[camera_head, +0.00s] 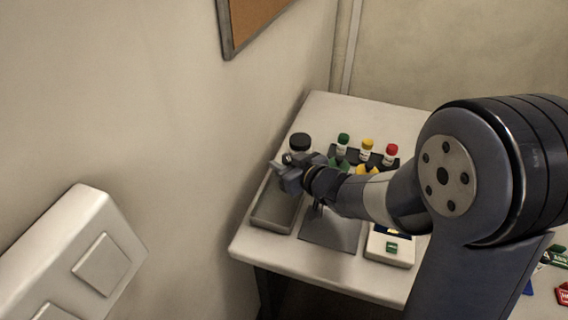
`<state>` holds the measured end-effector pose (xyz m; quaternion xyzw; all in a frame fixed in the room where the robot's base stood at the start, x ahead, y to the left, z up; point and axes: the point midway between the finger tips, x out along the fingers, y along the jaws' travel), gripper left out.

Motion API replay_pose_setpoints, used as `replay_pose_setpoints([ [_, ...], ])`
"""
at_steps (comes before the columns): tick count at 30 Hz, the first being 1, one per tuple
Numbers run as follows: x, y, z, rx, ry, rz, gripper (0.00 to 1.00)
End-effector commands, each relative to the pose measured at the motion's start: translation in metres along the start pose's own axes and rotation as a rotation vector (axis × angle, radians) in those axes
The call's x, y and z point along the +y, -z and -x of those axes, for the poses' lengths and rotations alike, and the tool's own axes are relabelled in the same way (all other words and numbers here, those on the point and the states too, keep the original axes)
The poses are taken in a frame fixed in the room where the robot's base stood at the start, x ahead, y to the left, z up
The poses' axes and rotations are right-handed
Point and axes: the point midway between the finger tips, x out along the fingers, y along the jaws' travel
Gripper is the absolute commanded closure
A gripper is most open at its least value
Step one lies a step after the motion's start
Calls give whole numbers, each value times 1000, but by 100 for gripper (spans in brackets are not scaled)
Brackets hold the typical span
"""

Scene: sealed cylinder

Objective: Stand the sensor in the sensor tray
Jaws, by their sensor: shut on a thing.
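My gripper (285,166) reaches left over the far part of a long grey tray (272,217) on the table, beside the wall. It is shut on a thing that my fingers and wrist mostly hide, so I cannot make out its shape. A pale cylinder with a black cap (300,141) shows upright just behind my fingers. I cannot tell whether it touches them. No sensor can be clearly picked out. The near part of the grey tray is bare.
A dark rack holds vials with green (343,140), yellow (367,145) and red (391,150) caps. A dark grey plate (333,232) lies right of the tray. A pale device (390,247) with a green display stands near the front edge. The wall is close on the left.

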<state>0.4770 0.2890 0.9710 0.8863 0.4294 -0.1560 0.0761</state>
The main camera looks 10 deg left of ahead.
Motion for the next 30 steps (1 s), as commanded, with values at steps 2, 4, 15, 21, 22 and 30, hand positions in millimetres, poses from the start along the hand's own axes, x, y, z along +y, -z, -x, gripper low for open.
replay_pose_setpoints([
  [2, 0, 1, 0, 1, 0, 0, 100],
  [4, 0, -1, 0, 1, 0, 0, 100],
  [15, 0, -3, -1, -1, 0, 0, 50],
  [21, 0, -2, -1, -1, 0, 0, 50],
  [22, 0, -2, -1, 0, 0, 0, 50],
  [30, 1, 1, 26, 0, -4, 0, 50],
])
